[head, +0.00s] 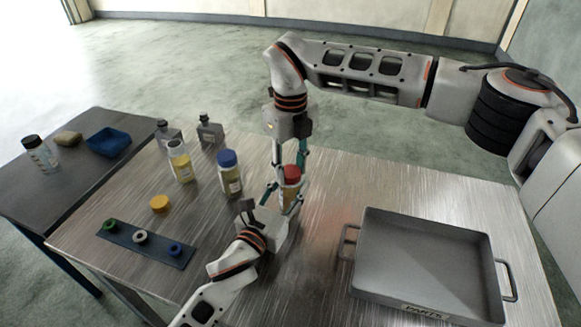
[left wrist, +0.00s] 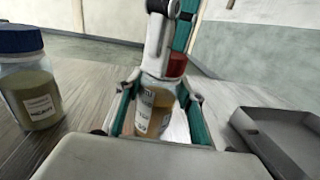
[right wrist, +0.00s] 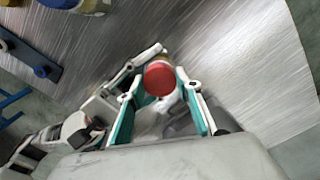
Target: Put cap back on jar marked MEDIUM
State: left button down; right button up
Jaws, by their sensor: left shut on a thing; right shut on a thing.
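A jar of amber oil (head: 288,197) stands on the metal table and also shows in the left wrist view (left wrist: 150,112); its label is too blurred to read. My left gripper (head: 284,200) is shut around its body. A red cap (head: 291,172) is at the jar's mouth; I cannot tell whether it is seated. My right gripper (head: 290,165) comes from above, shut on the red cap (right wrist: 159,78). A blue-capped jar (head: 230,180) stands to the left. An uncapped jar (head: 181,165) stands behind it. A yellow cap (head: 159,203) lies loose on the table.
A dark strip (head: 146,244) with green, white and blue rings lies front left. A grey tray (head: 368,285) fills the right. Grey bottles (head: 209,131) stand at the back. A side table holds a blue bin (head: 108,142) and a dark-capped bottle (head: 40,155).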

jog(key=m, duration=1.1)
jog(key=shift+m, duration=0.3)
jog(key=o, duration=1.2)
jog(key=shift+r, duration=2.25)
jog(key=shift+c, duration=0.3)
